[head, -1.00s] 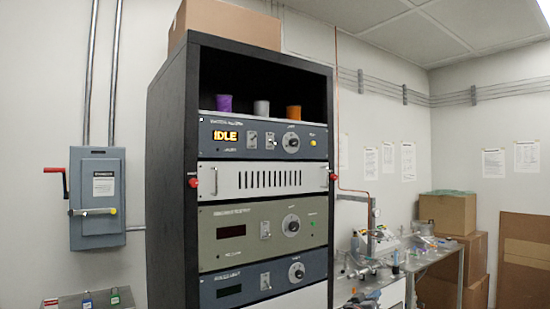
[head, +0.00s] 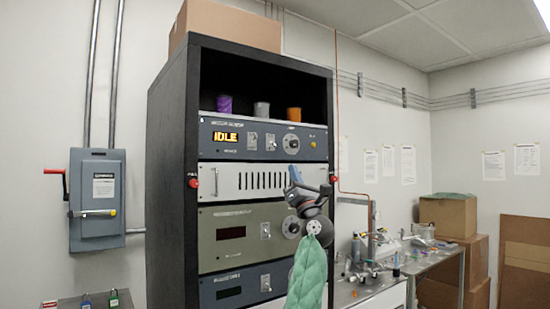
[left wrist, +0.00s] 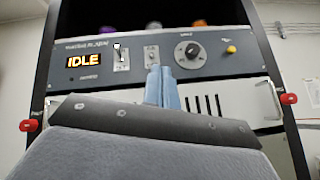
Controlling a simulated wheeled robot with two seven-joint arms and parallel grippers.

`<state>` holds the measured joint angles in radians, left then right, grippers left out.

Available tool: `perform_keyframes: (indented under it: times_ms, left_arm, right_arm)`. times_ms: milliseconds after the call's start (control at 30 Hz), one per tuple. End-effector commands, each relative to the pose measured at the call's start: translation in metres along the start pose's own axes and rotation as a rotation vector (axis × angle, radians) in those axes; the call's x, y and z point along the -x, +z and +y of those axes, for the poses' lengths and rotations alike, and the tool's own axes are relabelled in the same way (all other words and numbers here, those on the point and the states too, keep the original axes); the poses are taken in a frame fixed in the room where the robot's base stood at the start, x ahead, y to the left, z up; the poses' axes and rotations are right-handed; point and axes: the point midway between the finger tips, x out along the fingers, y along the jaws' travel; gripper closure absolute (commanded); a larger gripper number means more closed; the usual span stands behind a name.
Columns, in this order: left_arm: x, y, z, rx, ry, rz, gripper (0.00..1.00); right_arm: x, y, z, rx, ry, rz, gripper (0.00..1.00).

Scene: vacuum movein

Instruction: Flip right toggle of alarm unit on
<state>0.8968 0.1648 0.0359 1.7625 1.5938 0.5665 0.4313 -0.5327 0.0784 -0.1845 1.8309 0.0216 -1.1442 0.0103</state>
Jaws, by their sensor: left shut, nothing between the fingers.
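The top unit of the rack, with a lit IDLE display and two toggles, looks like the alarm unit (head: 220,150); its label is too blurred to read. It also shows in the left wrist view (left wrist: 215,62). Its right toggle (head: 271,142) sits left of the round knob; in the left wrist view this toggle (left wrist: 152,53) is just above my fingertips, its lever position unclear. The left toggle (left wrist: 120,57) has its white lever up. My left gripper (head: 294,170) is shut and empty, below and right of the toggles in the head view. It also shows in the left wrist view (left wrist: 161,72). My right gripper is out of view.
A white vented panel (head: 240,180) with red side knobs lies below the unit, behind my left gripper. Purple, grey and orange cups (head: 224,104) stand on the shelf above. A grey switch box (head: 97,200) hangs on the left wall.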

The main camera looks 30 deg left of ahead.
Motion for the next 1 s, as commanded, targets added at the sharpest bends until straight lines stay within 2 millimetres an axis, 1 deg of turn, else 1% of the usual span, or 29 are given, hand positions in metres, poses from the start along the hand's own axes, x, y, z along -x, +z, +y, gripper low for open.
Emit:
perform_keyframes:
  times_ms: [100, 200, 333, 667, 833, 1000]
  left_arm:
    - [0.0, -0.015, 0.004, 0.082, 0.014, 0.081, 1.0]
    - [0.001, -0.022, 0.006, 0.122, 0.021, 0.122, 1.0]
    - [0.001, -0.026, 0.006, 0.141, 0.025, 0.141, 1.0]
    - [0.001, -0.026, 0.007, 0.14, 0.025, 0.14, 1.0]
    - [-0.008, -0.026, 0.007, 0.139, 0.025, 0.139, 1.0]
    - [-0.024, -0.027, 0.008, 0.138, 0.026, 0.139, 1.0]
  right_arm:
    - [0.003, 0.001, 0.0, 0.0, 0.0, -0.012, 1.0]
    - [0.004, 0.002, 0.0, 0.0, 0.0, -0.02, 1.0]
    - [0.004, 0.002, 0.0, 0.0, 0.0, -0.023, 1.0]
    - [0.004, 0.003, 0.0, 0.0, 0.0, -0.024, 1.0]
    - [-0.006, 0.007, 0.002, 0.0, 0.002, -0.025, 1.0]
    - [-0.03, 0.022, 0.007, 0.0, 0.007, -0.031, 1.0]
